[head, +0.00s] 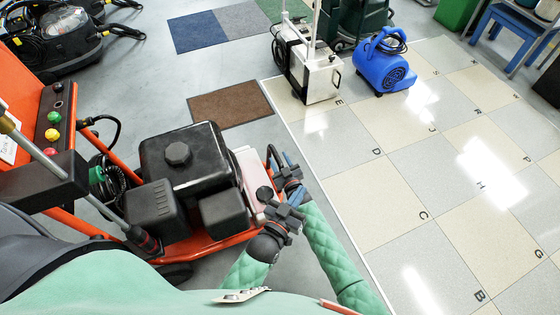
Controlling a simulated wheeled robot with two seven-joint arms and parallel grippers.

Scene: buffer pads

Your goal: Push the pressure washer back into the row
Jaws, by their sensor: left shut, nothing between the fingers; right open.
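The pressure washer (185,160) stands at the left, close in front of me. It has an orange frame, a black engine block, a pale part at its right side and a panel with coloured knobs. My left gripper (278,205) is shut and empty, at the washer's right end. My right gripper (283,165) is open, just above it in the picture, by the same end. Both overlap the washer's edge in view; I cannot tell whether either touches it. The washer's lower right end is partly hidden behind my grippers and arms.
A white machine (318,78) and a blue blower (384,62) stand at the back on lettered tiles (382,190). Black machines (65,40) stand at top left. A brown mat (230,104) and blue and grey carpet squares (202,31) lie beyond the washer. The tiles at right are clear.

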